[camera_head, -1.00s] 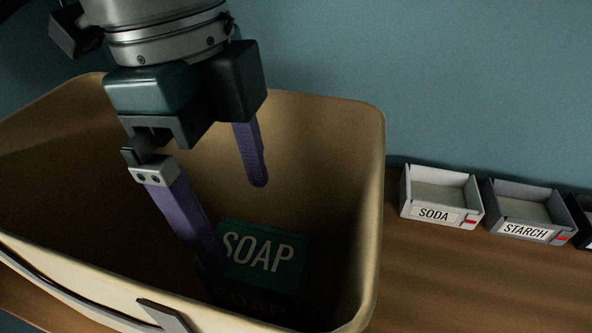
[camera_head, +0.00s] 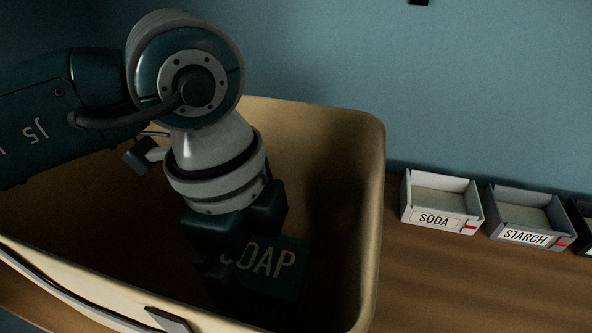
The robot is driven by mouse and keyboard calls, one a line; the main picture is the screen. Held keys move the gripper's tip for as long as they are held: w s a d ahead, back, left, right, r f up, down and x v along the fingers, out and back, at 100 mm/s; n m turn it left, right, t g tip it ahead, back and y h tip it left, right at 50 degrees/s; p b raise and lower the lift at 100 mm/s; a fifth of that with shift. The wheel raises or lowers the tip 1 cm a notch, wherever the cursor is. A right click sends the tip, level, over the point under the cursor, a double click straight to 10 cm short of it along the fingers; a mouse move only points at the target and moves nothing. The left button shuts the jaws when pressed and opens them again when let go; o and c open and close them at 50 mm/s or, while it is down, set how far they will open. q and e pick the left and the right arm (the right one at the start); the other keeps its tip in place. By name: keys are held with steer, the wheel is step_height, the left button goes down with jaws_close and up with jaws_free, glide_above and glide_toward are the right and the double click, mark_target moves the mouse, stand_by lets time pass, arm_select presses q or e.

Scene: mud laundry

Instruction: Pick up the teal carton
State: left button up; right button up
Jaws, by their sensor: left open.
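The teal carton (camera_head: 285,268), marked SOAP, lies at the bottom of a deep tan bin (camera_head: 372,190), in shadow. My left gripper (camera_head: 228,283) reaches down into the bin at the carton's left side and covers part of its first letter. The gripper is open. Its fingers are hidden in the dark and behind its own body, so I cannot tell whether they touch the carton or stand around it. My right gripper is not in view.
The bin's walls surround my left gripper, with the front rim near it. Right of the bin on the wooden top stand a SODA tray (camera_head: 440,184), a STARCH tray (camera_head: 522,196) and part of a dark tray (camera_head: 582,222). A blue wall stands behind.

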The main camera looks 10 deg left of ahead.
arm_select(q)
steer(key=shift+f, duration=0.25)
stand_by(0.3)
steer(key=shift+c, duration=0.2)
jaws_close()
stand_by(0.6)
